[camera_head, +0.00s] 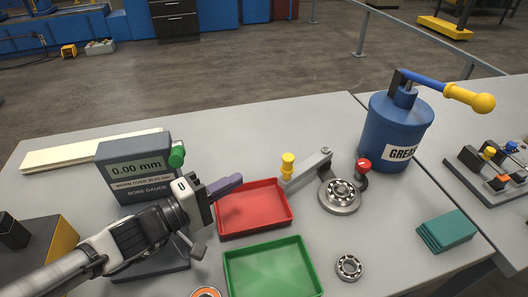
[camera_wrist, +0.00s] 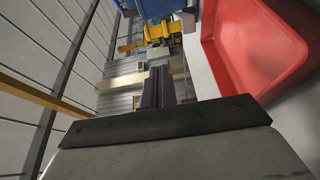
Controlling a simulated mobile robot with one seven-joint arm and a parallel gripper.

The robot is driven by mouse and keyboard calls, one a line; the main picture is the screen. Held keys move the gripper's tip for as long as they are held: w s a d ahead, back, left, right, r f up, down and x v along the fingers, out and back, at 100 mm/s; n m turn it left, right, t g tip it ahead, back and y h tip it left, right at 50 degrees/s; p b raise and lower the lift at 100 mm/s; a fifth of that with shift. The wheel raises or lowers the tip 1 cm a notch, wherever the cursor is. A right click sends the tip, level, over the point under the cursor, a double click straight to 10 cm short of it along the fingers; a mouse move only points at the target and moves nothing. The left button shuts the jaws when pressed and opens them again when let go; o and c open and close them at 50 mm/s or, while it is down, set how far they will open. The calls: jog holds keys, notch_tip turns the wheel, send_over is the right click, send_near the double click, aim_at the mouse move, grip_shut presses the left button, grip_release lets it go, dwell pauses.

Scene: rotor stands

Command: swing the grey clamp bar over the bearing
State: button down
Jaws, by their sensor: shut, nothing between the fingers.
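The grey clamp bar (camera_head: 308,171) is in the head view, right of the red tray. A yellow knob (camera_head: 288,162) stands at its left end, and its other end is at a small post. The bar lies beside and behind the bearing (camera_head: 341,190), not over it. The bearing sits in a round grey holder, with its face uncovered. A red knob (camera_head: 364,166) stands just right of the holder. My gripper (camera_head: 239,182) is shut and empty over the left rim of the red tray, left of the bar and apart from it. Its purple fingers also show in the wrist view (camera_wrist: 158,88).
The red tray (camera_head: 289,207) and green tray (camera_head: 316,282) look empty. A bore gauge (camera_head: 135,165) reading 0.00 mm stands left of my gripper. A blue grease pot (camera_head: 385,130) with a lever stands behind right. A loose bearing (camera_head: 349,267) and teal pads (camera_head: 447,231) lie in front.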

jog(key=p+x, duration=0.2)
jog(key=x, duration=0.8)
